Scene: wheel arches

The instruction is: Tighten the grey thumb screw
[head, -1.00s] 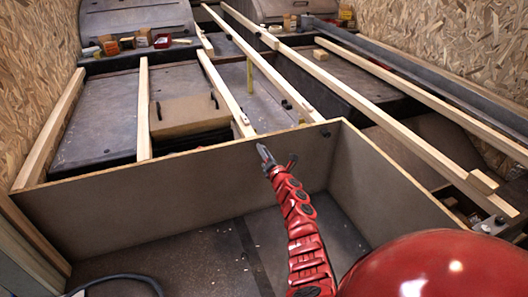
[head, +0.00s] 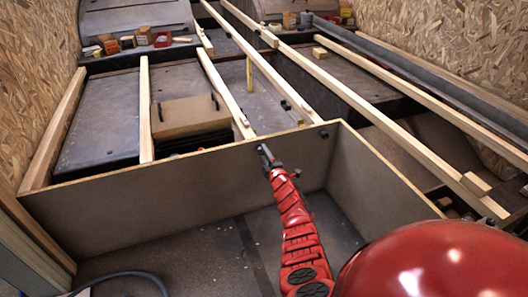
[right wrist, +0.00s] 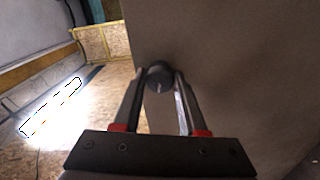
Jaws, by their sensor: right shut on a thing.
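The grey thumb screw (right wrist: 159,76) is a round dark grey knob with a light mark on its face, seen in the right wrist view. It is against a grey-brown panel (right wrist: 235,65). My right gripper (right wrist: 160,82) has its two fingers on either side of the knob, shut on it. In the head view my right gripper (head: 265,152) reaches the top edge of the front panel (head: 150,205), and the screw cannot be made out there. My left gripper is not in view.
Long wooden battens (head: 330,82) run away over the dark wheel arches. A cardboard box (head: 188,112) sits between them. The floor (head: 200,255) inside the front panel is mostly clear.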

